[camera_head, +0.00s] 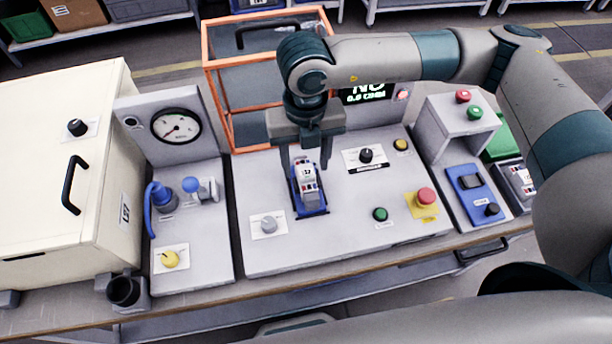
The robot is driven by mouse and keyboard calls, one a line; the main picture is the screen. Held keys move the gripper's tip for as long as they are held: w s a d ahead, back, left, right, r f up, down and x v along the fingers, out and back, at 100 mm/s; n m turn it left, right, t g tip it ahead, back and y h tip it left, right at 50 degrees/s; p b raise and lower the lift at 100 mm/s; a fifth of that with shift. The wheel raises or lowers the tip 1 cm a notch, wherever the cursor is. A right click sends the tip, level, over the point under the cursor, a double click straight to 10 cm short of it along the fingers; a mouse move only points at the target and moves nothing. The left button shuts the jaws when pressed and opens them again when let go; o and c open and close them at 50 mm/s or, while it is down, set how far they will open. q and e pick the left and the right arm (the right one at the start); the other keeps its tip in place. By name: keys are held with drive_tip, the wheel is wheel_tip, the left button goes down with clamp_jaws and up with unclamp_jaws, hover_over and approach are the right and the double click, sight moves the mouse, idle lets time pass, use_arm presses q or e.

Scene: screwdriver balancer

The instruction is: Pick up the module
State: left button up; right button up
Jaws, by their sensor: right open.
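The module (309,186) is a small white block with dark and red markings. It sits in a blue holder (312,211) on the grey middle panel of the bench. My right gripper (304,166) points down from above, open, with its fingers at the far end of the module. One finger shows at the left of the module's far end; the other is partly hidden, and I cannot tell whether either touches it. My left gripper is not in view.
An orange-framed cage (207,75) stands behind the panel. A grey knob (268,225), a black knob (366,155), a green button (380,214) and a red emergency button (426,195) surround the holder. A cream cabinet (50,170) stands at left.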

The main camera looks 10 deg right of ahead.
sight(307, 172)
drive_tip(key=shift+w+d+f+p, duration=0.1)
drive_tip(key=shift+f+p, duration=0.45)
wheel_tip(307, 172, down, 3)
drive_tip(key=shift+w+d+f+p, duration=0.1)
drive_tip(key=shift+w+p, duration=0.05)
drive_tip(key=shift+p, duration=0.55)
drive_tip(key=shift+f, duration=0.4)
clamp_jaws()
